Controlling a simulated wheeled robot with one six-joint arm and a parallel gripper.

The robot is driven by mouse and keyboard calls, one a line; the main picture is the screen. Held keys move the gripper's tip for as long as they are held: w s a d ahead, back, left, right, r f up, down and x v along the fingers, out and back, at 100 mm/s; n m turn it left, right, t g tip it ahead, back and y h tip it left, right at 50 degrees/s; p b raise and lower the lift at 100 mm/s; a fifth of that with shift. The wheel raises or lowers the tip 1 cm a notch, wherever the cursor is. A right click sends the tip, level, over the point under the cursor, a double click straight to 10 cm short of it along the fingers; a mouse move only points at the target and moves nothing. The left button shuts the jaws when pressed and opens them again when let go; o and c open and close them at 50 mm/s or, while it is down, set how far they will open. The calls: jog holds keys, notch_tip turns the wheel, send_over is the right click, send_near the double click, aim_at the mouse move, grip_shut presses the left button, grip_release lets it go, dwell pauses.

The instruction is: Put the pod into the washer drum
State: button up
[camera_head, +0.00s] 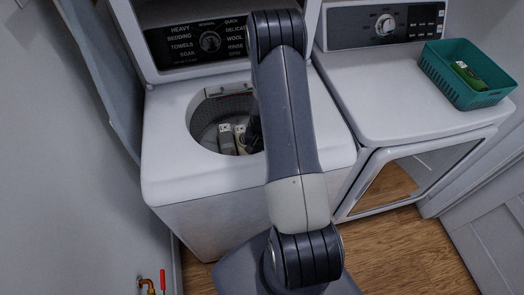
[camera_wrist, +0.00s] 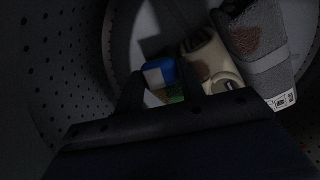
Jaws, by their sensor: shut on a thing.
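The washer (camera_head: 190,185) stands at the left with its round top opening uncovered, and the drum (camera_head: 210,110) shows inside. My arm reaches down into the opening, and my gripper is mostly hidden in the head view. In the wrist view the perforated drum wall (camera_wrist: 55,60) surrounds my gripper (camera_wrist: 161,82). My gripper is shut on a small blue, white and green pod (camera_wrist: 158,76), held inside the drum. Its lower part is hidden by the dark gripper body. I cannot tell whether the pod touches the laundry.
A cream item (camera_wrist: 208,58) with brown stains and a grey stained cloth (camera_wrist: 258,45) lie in the drum, right of the pod. The dryer (camera_head: 370,95) stands at the right, with a teal basket (camera_head: 478,100) holding a green item (camera_head: 468,75) on top.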

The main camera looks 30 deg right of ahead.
jog(key=o, duration=0.9)
jog(key=shift+o, duration=0.2)
jog(key=shift+r, duration=0.1)
notch_tip(320, 180, up, 13)
jog(key=b, duration=0.1)
jog(key=shift+f, duration=0.2)
notch_tip(320, 180, down, 13)
jog(key=p, duration=0.1)
dwell(0.6)
jog(key=shift+r, duration=0.15)
